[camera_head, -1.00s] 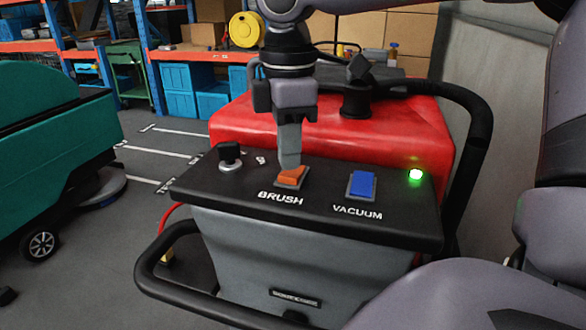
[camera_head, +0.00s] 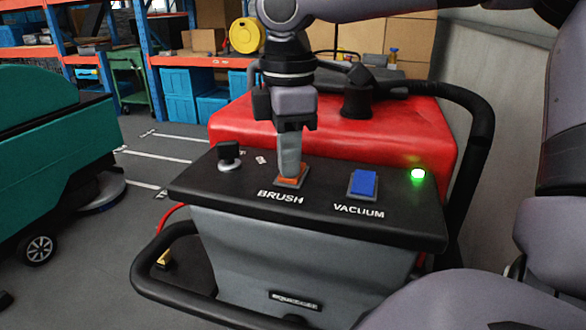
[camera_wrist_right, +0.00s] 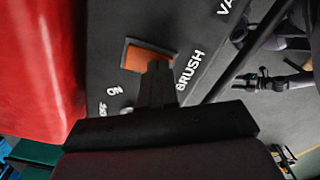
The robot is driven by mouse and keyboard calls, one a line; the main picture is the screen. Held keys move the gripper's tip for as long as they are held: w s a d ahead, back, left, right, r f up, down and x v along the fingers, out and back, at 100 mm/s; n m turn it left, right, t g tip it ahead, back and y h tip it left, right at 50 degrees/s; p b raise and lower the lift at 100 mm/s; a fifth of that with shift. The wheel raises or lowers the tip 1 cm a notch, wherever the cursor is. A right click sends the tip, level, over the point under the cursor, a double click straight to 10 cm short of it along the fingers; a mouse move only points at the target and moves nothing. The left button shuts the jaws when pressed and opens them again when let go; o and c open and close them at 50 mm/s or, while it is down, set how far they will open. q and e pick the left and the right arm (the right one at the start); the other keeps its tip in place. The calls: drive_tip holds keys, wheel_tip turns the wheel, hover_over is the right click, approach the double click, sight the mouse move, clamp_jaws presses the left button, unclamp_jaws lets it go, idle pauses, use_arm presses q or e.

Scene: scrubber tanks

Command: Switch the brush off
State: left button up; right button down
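The orange brush rocker switch (camera_head: 294,182) sits in a dark frame on the black control panel (camera_head: 330,205), above the white BRUSH label. My right gripper (camera_head: 289,172) points down with its fingers together, and its tip is at the switch, apparently touching it and covering part of it. In the right wrist view the orange switch (camera_wrist_right: 138,58) shows beyond the closed fingers (camera_wrist_right: 156,68), whose tip overlaps its lower edge. Which side of the rocker is down is hard to tell. My left gripper is not in view.
The blue vacuum switch (camera_head: 363,183) and a lit green lamp (camera_head: 418,174) are to the right. A black knob (camera_head: 228,153) stands to the left. Behind are the red tank (camera_head: 410,130) and a black hose (camera_head: 478,125). A teal machine (camera_head: 45,150) stands at left.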

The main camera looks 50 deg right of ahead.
wheel_tip(320, 180, up, 7)
drive_tip(key=p, duration=0.4)
idle(0.5)
idle(0.5)
